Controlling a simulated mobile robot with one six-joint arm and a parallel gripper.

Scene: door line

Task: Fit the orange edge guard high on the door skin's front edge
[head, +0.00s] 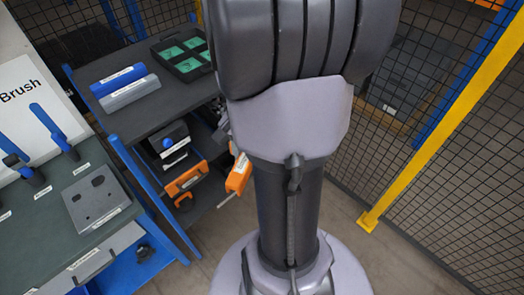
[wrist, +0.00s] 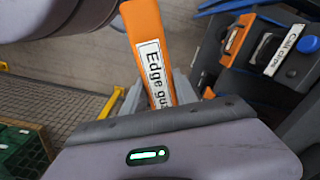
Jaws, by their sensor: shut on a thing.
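The orange edge guard (wrist: 150,22) with a white label is between the two grey fingers of my gripper (wrist: 161,92) in the wrist view. My gripper is shut on it, and the guard sticks out past the fingers to the top of that view. Its lower end is hidden behind the gripper body. In the head view the orange guard (head: 238,176) shows tilted just left of my arm's column, and my gripper is mostly hidden behind the arm. I cannot make out the door skin or its front edge in either view.
A dark shelf cart (head: 160,97) stands left, with a green-lined tray (head: 184,55) on top and an orange-framed tool (head: 186,178) lower down. A bench (head: 45,215) holds blue-handled tools and a grey plate (head: 97,203). A mesh fence with a yellow post (head: 440,115) stands right.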

